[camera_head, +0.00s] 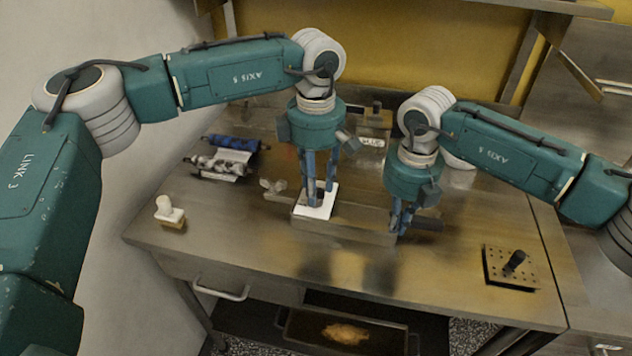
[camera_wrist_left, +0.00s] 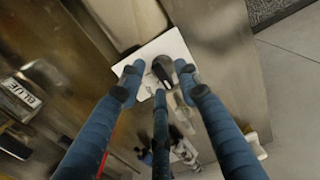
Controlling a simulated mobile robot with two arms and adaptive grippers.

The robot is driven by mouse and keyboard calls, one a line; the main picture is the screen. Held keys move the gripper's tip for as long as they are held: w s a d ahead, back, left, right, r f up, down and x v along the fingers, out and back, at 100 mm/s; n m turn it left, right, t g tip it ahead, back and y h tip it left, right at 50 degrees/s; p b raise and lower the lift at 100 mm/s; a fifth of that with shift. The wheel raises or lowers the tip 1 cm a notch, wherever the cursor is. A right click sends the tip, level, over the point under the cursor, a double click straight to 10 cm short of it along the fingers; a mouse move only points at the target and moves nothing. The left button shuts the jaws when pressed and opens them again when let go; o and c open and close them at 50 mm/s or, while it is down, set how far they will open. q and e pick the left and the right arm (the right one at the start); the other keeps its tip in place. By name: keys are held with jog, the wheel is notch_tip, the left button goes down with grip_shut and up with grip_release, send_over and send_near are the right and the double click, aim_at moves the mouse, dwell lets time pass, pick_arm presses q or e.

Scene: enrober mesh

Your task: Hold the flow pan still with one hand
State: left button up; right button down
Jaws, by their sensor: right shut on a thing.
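The flow pan (camera_head: 350,225) looks like a long, low, shiny metal tray near the middle of the bench. My right gripper (camera_head: 400,228) is at the pan's right end, its fingers shut there; the exact contact is hard to see. My left gripper (camera_head: 316,197) points down over a white square block (camera_head: 325,211) at the pan's left part. In the left wrist view my left gripper's fingertips (camera_wrist_left: 158,80) are spread apart around a dark handle-like piece (camera_wrist_left: 163,68) above the white block (camera_wrist_left: 180,43). I cannot tell whether they touch it.
A blue roll (camera_head: 232,143) and a mottled roll (camera_head: 216,165) lie at the back left. A white-knobbed tool (camera_head: 170,213) stands at the left edge. A perforated dark plate with a post (camera_head: 511,267) is at right. A sign reading BLUE (camera_head: 373,141) stands behind.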

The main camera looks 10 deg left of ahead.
pick_arm(q)
grip_shut()
jog(key=shift+m, duration=0.4)
jog(key=m, duration=0.2)
jog(key=shift+d+m, duration=0.1)
jog(key=shift+m, duration=0.3)
jog(key=m, duration=0.4)
jog(key=shift+d, duration=0.1)
jog(key=m, duration=0.5)
jog(key=shift+s, duration=0.15)
jog(key=m, duration=0.5)
jog(key=shift+s, duration=0.1)
jog(key=shift+m, duration=0.3)
